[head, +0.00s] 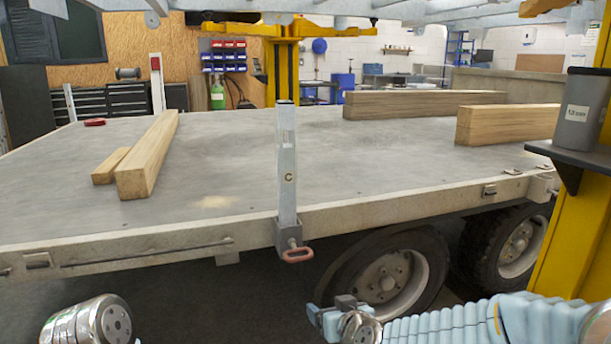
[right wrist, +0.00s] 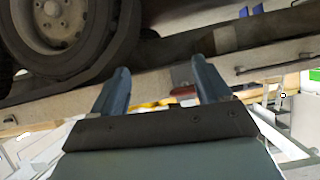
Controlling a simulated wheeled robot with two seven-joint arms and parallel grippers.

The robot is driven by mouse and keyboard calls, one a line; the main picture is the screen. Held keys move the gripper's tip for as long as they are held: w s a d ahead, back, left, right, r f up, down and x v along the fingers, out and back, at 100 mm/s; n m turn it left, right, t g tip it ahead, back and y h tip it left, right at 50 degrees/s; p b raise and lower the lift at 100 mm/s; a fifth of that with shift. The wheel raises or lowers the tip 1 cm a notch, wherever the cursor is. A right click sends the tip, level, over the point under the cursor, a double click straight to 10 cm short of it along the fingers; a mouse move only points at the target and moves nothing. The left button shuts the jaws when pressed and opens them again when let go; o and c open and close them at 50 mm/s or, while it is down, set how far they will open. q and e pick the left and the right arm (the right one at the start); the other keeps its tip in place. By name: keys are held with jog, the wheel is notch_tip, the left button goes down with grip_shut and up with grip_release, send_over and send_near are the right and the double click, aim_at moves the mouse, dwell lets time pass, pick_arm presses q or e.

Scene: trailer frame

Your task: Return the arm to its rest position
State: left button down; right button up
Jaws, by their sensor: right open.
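My right gripper (head: 334,312) is low at the bottom centre of the head view, in front of the trailer's side and below its deck edge. In the right wrist view its two fingers (right wrist: 162,85) stand apart with nothing held between them. A metal stake post (head: 287,165) stands upright at the deck edge, with a red handle (head: 298,255) at its foot. The red handle (right wrist: 184,92) shows beyond the fingers in the right wrist view, apart from them. A metal part of my left arm shows at the lower left; its gripper is out of view.
The trailer deck (head: 230,155) carries several timber beams (head: 425,104). A wheel (head: 388,280) is close behind my right gripper. A yellow lift column (head: 575,225) with a grey box stands at the right. Open floor (head: 190,300) lies below the deck edge at left.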

jog(key=s+d+f+m+g+p, duration=0.1)
jog(key=s+d+f+g, duration=0.1)
jog(key=f, duration=0.5)
jog(key=s+d+f+g, duration=0.1)
jog(key=s+f+g, duration=0.1)
jog(key=f, duration=0.5)
jog(key=s+d+f+m+g+p, duration=0.2)
jog(key=s+f+g, duration=0.5)
jog(key=s+f, duration=1)
jog(key=s+d+m, duration=0.1)
jog(key=s, duration=0.1)
jog(key=shift+s+f+m, duration=0.3)
jog(key=shift+f, duration=0.05)
